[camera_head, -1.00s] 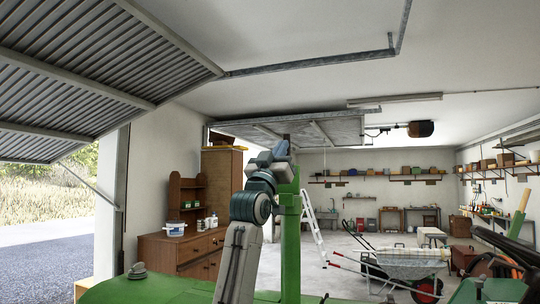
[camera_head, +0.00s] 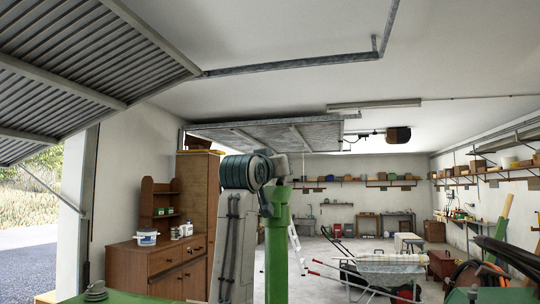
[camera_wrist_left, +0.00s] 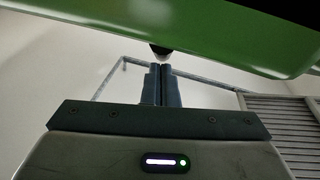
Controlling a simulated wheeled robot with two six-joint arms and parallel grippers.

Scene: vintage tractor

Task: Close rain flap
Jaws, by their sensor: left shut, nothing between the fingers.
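A green upright pipe (camera_head: 278,245) rises from the green tractor hood (camera_head: 125,298) in the head view. I cannot make out the rain flap for sure; my arm covers part of the pipe's top. My left arm bends over beside the pipe's top, and its dark end lies close against the pipe's left side. In the left wrist view my left gripper (camera_wrist_left: 161,84) is shut and empty. Its fingertips are just below a small dark rounded piece (camera_wrist_left: 160,50) at the edge of a green surface (camera_wrist_left: 225,35); I cannot tell whether they touch. My right gripper is not in view.
A wooden cabinet (camera_head: 150,268) with a white tub (camera_head: 147,237) stands behind at the left. A wheelbarrow (camera_head: 385,270) stands on the floor at the right. The raised garage door (camera_head: 70,70) hangs at the upper left.

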